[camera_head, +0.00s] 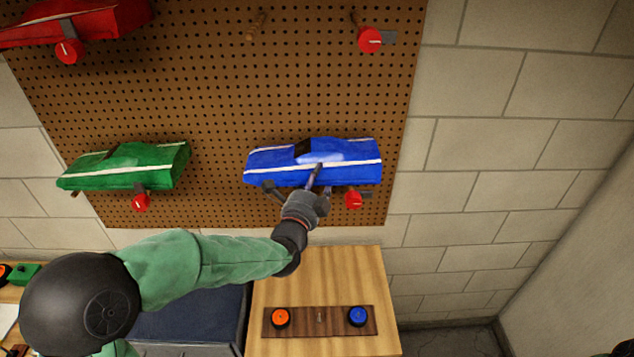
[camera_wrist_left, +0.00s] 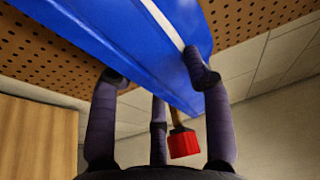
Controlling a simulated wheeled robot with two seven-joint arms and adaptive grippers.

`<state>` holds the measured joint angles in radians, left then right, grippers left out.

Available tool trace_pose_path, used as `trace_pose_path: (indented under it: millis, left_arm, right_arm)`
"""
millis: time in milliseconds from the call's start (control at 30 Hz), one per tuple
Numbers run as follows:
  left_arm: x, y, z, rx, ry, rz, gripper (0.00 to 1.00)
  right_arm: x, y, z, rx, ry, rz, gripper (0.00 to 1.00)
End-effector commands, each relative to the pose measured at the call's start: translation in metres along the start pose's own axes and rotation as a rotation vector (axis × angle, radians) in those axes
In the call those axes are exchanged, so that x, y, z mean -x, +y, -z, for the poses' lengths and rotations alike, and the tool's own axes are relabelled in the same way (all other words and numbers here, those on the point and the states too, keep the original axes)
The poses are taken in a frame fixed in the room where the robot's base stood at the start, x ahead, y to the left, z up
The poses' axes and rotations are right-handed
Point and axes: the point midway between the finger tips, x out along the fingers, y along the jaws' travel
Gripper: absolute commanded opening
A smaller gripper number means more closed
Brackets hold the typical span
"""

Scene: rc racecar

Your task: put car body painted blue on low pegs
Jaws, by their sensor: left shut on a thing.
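The blue car body (camera_head: 345,159) with a white stripe is at the lower right of the brown pegboard, roughly level. My left gripper (camera_head: 303,183) is shut on its lower side. In the left wrist view my left gripper's (camera_wrist_left: 158,78) dark fingers reach up around the blue body (camera_wrist_left: 125,45). A red knob (camera_head: 353,199) on a peg shows just below the car's right part, and the red knob (camera_wrist_left: 184,143) also shows behind the fingers. I cannot tell whether the body rests on the low pegs. My right gripper is not in view.
A green car body (camera_head: 125,167) hangs at the pegboard's (camera_head: 225,90) lower left, a red one (camera_head: 85,20) at upper left. An upper peg (camera_head: 255,25) and red knob (camera_head: 369,40) are bare of a body. A wooden table (camera_head: 285,345) with orange and blue knobs stands below.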

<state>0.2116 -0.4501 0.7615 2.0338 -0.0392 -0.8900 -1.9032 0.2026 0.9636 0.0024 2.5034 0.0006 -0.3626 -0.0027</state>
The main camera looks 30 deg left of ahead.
Motion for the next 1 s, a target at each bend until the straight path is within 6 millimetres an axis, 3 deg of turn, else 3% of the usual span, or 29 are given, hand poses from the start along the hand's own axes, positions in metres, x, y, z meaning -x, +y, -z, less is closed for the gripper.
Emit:
trace_pose_path:
  millis: [367, 400, 467, 867, 1000]
  left_arm:
    - [0.0, 0.004, 0.0, 0.0, -0.001, 0.003, 0.0]
    - [0.0, 0.004, 0.0, 0.0, 0.0, 0.002, 0.6]
    - [0.0, 0.003, 0.0, 0.0, 0.0, 0.002, 0.72]
    - [0.0, 0.001, 0.0, 0.0, -0.001, 0.002, 0.72]
    - [0.012, 0.001, -0.001, -0.001, -0.001, 0.003, 0.72]
  right_arm:
    - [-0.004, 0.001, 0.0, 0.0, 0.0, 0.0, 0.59]
    - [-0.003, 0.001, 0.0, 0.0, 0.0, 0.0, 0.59]
    - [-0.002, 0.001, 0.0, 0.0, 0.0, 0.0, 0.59]
    - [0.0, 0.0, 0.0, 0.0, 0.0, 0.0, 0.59]
    - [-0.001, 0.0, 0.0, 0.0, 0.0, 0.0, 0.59]
